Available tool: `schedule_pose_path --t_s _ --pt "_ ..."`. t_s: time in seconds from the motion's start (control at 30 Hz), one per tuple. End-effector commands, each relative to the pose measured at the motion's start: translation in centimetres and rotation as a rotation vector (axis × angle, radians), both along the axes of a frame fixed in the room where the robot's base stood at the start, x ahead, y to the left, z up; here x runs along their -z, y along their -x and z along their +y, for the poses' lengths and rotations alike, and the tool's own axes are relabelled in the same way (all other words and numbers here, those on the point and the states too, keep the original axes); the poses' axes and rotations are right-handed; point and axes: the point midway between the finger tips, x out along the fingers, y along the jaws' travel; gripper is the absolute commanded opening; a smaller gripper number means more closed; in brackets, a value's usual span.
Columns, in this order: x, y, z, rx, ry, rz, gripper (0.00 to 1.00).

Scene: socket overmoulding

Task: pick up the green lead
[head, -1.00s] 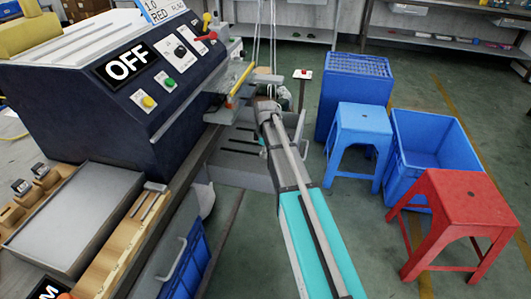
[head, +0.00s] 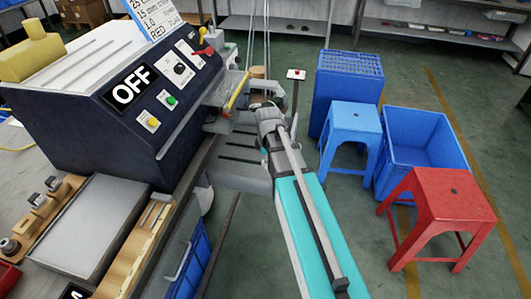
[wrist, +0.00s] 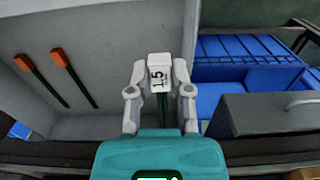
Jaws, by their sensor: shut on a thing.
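In the wrist view my gripper (wrist: 158,95) is shut on a white block (wrist: 159,66) marked with what looks like 1.5. A dark green lead (wrist: 191,112) shows just below the block, between the fingers. The rest of the lead is hidden by the fingers and the gripper body. In the head view my arm reaches forward beside the dark machine, and its wrist hides the gripper and what it holds.
Two black leads with orange ends (wrist: 59,56) lie in a grey tray (wrist: 105,40) left of the gripper. A blue crate (wrist: 245,62) is to the right. In the head view, a blue stool (head: 351,121) and red stool (head: 440,196) stand right of my arm.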

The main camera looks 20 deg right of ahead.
Motion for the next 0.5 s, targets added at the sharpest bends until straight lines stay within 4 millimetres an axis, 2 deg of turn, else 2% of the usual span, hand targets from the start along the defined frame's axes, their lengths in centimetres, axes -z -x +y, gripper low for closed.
schedule_pose_path --t_s 0.03,0.2,0.5 --pt "-0.42 0.73 0.06 0.0 0.0 0.0 0.0" --pt "-0.7 1.51 0.13 0.0 0.0 0.0 0.0" --pt "-0.71 1.63 0.16 0.0 0.0 0.0 0.0"
